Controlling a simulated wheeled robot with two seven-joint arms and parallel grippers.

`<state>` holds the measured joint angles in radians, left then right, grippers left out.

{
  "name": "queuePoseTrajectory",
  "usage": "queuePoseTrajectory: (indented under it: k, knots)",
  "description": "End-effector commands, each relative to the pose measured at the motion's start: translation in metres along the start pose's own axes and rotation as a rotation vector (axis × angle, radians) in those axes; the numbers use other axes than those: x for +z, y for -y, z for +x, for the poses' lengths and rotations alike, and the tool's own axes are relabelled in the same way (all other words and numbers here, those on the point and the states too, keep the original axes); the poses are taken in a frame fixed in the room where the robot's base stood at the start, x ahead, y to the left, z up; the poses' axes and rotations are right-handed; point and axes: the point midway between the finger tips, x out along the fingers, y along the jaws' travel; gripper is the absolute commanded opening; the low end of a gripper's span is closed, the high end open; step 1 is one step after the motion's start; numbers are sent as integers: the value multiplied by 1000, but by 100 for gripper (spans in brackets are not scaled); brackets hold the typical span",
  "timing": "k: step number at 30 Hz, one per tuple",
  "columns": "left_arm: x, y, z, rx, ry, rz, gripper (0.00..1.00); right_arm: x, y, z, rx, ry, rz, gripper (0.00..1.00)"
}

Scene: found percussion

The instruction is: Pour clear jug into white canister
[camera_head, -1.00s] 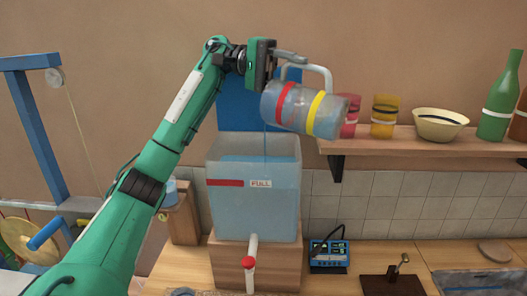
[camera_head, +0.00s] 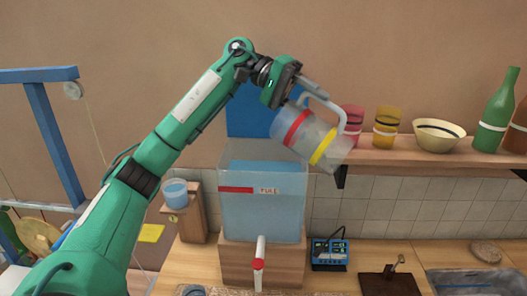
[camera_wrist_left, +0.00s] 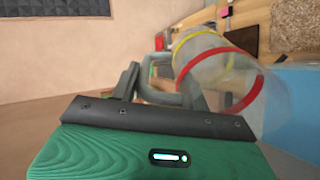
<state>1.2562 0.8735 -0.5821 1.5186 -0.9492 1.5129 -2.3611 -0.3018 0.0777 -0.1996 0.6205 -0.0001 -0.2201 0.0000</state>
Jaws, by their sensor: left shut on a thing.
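The clear jug (camera_head: 308,136), with a red and a yellow band, hangs tilted in the air above and right of the white canister. Its upper-left end is raised and its other end points down right. No stream shows from it. My left gripper (camera_head: 302,88) is shut on the jug's handle; the wrist view also shows the jug (camera_wrist_left: 215,60) held at its handle. The white canister (camera_head: 262,214) is a translucent, open-topped tank with a red band, a "FULL" label and a bluish content. It stands upright on a wooden block. My right gripper is out of view.
A shelf (camera_head: 385,156) at right, close to the jug, holds red and yellow glasses, a bowl (camera_head: 438,135) and a green bottle (camera_head: 497,112). A small cup (camera_head: 175,193) stands on a wooden post left of the canister. A blue device (camera_head: 328,254) sits right of it.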

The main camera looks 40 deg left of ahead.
Motion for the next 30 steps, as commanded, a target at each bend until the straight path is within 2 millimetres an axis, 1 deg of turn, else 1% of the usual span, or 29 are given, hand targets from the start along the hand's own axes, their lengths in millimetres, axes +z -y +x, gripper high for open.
queuePoseTrajectory:
  k: [1,3,5,8,14,20,30]
  knots:
    - [0,-5,0,-18,1,0,0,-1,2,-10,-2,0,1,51]
    - [0,-4,4,-49,3,0,0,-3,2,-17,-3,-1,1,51]
    - [0,-5,8,-87,6,3,0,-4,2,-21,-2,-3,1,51]
    - [0,-10,17,-189,11,5,0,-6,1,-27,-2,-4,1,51]
    - [-1,-26,23,-345,19,2,0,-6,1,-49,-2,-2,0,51]
    - [-2,-42,31,-497,28,1,0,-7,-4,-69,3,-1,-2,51]
    - [-2,-46,77,-845,45,-2,0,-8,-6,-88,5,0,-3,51]
